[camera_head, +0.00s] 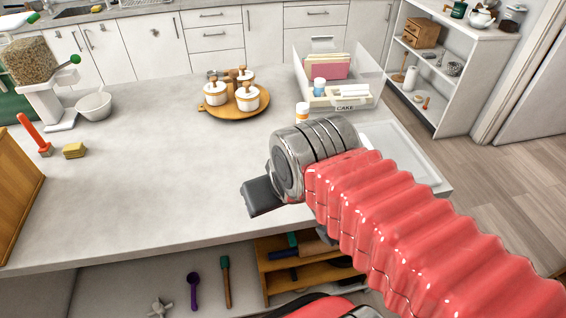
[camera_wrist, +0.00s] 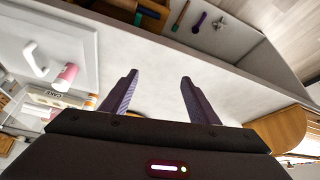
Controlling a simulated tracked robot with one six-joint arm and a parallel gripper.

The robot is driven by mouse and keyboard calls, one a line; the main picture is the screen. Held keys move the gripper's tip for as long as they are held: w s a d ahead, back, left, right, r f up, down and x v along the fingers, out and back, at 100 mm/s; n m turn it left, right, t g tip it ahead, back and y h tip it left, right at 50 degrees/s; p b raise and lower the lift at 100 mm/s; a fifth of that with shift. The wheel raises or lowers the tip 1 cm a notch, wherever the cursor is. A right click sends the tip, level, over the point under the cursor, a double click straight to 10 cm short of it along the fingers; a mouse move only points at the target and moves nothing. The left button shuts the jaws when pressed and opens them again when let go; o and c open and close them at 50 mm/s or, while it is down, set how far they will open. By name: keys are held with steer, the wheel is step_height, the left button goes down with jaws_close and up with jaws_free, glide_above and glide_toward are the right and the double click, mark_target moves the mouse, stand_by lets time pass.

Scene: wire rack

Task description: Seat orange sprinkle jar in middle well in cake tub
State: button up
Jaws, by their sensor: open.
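The orange sprinkle jar (camera_head: 302,111), white with an orange band, stands on the counter just in front of the cake tub, partly hidden by my arm. It also shows in the wrist view (camera_wrist: 91,102), beside my finger. The clear-walled cake tub (camera_head: 345,103), labelled CAKE, stands at the back right. A blue-banded jar (camera_head: 319,86) sits in its front row. I cannot make out the middle well clearly. My gripper (camera_wrist: 160,77) is open and empty, with both fingers apart over the counter. In the head view it is mostly hidden behind my wrist.
A pink-banded jar (camera_wrist: 67,75) stands near a white tray (camera_wrist: 45,42); my arm hides this jar in the head view. A round wooden board (camera_head: 237,113) with white canisters stands at the back centre.

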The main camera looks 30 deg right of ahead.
step_height(320, 180, down, 2)
steer(key=w+d+g, duration=0.1)
steer(key=w+d, duration=0.1)
steer(key=m+h, duration=0.2)
steer(key=m, duration=0.3)
glide_toward(303, 106)
steer(key=r, duration=0.2)
steer(key=shift+s+a+r, duration=0.2)
steer(key=shift+r, duration=0.2)
steer(key=shift+f+g, duration=0.1)
steer(key=shift+g, duration=0.2)
steer(key=x, duration=0.8)
steer(key=shift+w+f, duration=0.15)
steer(key=shift+f, duration=0.05)
